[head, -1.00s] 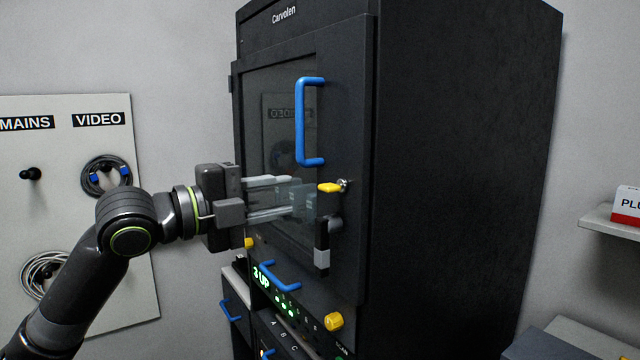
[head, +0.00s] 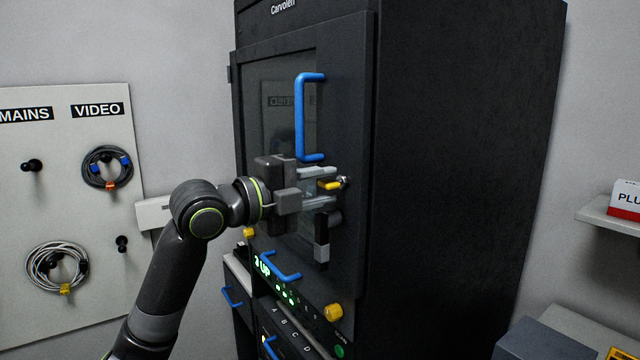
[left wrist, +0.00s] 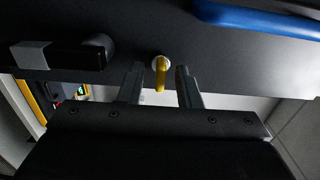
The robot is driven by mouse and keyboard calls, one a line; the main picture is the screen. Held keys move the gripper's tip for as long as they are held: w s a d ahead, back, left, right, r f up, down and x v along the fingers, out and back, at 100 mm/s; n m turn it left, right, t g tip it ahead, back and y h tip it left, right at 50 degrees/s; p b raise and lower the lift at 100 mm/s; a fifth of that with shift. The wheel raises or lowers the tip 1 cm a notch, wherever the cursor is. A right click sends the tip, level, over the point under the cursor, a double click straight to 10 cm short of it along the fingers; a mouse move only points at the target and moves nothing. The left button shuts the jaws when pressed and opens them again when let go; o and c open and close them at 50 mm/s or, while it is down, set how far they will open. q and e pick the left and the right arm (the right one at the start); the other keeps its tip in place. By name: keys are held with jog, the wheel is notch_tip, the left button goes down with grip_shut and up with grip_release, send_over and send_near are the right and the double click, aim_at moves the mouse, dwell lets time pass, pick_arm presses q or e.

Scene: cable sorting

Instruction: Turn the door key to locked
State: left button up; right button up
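The yellow door key (head: 330,185) sticks out of a silver lock on the black cabinet door (head: 352,100), below the blue door handle. It lies about level in the head view. My left gripper (head: 325,187) is open, with one finger above the key and one below it. In the left wrist view the key (left wrist: 161,75) stands between the two fingers of the left gripper (left wrist: 161,85), with a gap on each side. My right gripper is in neither view.
A black lever latch (head: 322,238) with a grey end is just below the key. The blue door handle (head: 300,118) is above. A panel (head: 65,215) with hung cables is at the left. A shelf (head: 610,217) is at the right.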

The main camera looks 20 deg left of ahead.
pick_arm(q)
grip_shut()
jog(key=shift+n, duration=0.3)
jog(key=n+p, duration=0.1)
jog(key=n, duration=0.2)
jog(key=shift+p, duration=0.3)
jog(key=n+p, duration=0.2)
jog(key=n, duration=0.2)
jog(key=shift+r, duration=0.1)
jog(key=n+p, duration=0.3)
jog(key=n, duration=0.2)
jog(key=shift+n, duration=0.4)
jog(key=shift+n+p, duration=1.85)
jog(key=shift+n, duration=0.45)
